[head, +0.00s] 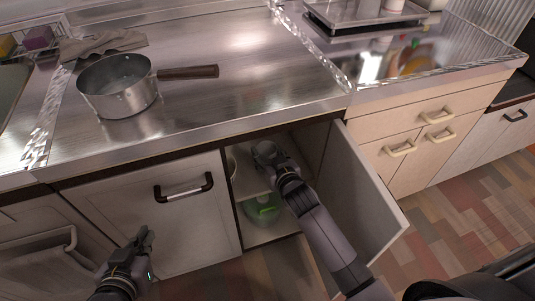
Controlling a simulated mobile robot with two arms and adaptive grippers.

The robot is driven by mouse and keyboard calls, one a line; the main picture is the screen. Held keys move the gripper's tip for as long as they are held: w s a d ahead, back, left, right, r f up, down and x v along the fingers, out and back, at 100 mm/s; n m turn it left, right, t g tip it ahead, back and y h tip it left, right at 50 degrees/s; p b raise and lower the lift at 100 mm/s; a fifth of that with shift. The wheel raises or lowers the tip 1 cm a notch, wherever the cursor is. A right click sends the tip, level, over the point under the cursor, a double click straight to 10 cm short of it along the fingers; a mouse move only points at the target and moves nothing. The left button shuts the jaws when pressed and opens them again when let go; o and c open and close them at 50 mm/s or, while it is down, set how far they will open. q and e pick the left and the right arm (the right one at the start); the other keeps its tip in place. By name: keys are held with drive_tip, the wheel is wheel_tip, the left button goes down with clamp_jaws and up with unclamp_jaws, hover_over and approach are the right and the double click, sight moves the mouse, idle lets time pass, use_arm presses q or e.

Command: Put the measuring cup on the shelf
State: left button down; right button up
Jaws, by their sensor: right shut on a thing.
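My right gripper (276,164) reaches into the open cabinet under the counter, at the height of its shelf (250,184). It is shut on a small round grey cup (264,149), which looks like the measuring cup. The cup is at or just above the shelf; whether it touches the shelf cannot be told. My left gripper (143,238) is low in front of the closed cabinet door, apart from it. Its fingers are too small and dark to tell whether they are open.
The open cabinet door (362,195) stands right of my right arm. A green container (263,208) sits below the shelf. A pale item (231,161) stands at the shelf's left. A saucepan (118,88) and cloth (103,43) lie on the counter (240,75).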

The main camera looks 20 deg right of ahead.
drive_tip(key=shift+f, duration=0.15)
drive_tip(key=o, duration=1.3)
